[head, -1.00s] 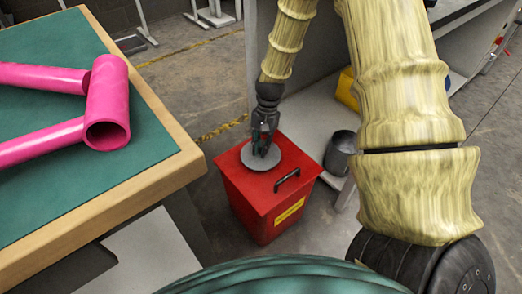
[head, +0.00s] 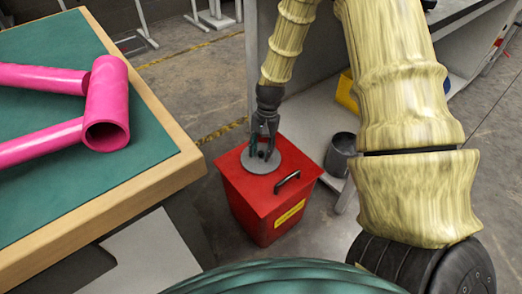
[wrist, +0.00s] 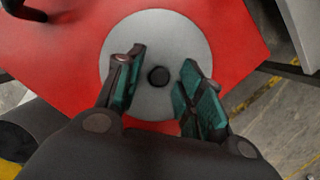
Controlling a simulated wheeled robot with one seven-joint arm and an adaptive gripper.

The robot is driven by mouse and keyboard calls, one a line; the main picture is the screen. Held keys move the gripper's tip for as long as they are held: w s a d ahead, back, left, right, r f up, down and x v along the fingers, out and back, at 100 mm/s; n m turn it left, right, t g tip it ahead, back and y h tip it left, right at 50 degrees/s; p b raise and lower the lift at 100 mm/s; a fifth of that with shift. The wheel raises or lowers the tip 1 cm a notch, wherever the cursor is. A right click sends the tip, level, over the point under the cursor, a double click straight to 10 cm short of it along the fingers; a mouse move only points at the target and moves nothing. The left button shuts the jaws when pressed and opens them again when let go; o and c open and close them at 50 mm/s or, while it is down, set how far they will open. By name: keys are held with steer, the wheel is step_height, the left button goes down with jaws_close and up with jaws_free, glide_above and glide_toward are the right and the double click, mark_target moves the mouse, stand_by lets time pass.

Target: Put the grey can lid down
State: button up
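The grey can lid (head: 261,159) is a flat round disc lying on the top of a red bin (head: 262,212). In the wrist view the lid (wrist: 190,45) shows a small dark knob (wrist: 158,76) at its middle. My gripper (head: 263,150) is right above the lid. In the wrist view its two green-padded fingers (wrist: 155,80) stand apart on either side of the knob, with a gap to it on both sides. Nothing is held. Part of the lid is hidden by the fingers.
The red bin has a black handle (head: 287,181) and a yellow label. A dark grey can (head: 341,153) stands at its right on a pale shelf. A green-topped table (head: 60,170) with a pink tube frame (head: 107,105) is at the left.

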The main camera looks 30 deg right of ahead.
steer(key=p+v, duration=0.4)
steer(key=v, duration=0.8)
